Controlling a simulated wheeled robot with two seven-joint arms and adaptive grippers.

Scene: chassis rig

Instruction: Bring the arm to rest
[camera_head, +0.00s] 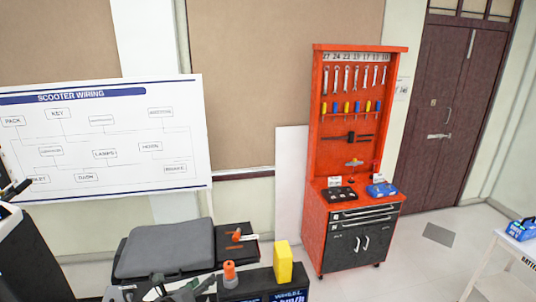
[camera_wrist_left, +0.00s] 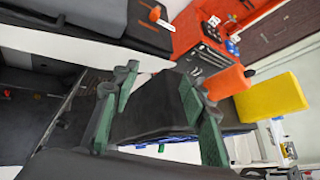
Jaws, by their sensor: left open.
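My left gripper (camera_head: 183,286) is at the bottom edge of the head view, in front of the dark grey padded seat (camera_head: 165,250). In the left wrist view its two green-padded fingers (camera_wrist_left: 160,76) are spread apart with nothing held between them. A black box (camera_wrist_left: 160,105) shows behind the fingers. An orange cylinder-like piece (camera_head: 230,272) and a yellow block (camera_head: 283,262) stand to the right of the gripper, apart from it. My right gripper is in neither view.
A black tray (camera_head: 245,252) with an orange-handled item (camera_head: 237,235) lies beside the seat. A red tool cabinet (camera_head: 312,200) stands behind to the right. A white table (camera_head: 512,250) with a blue item (camera_head: 522,229) is at far right. Open floor (camera_head: 420,265) lies between.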

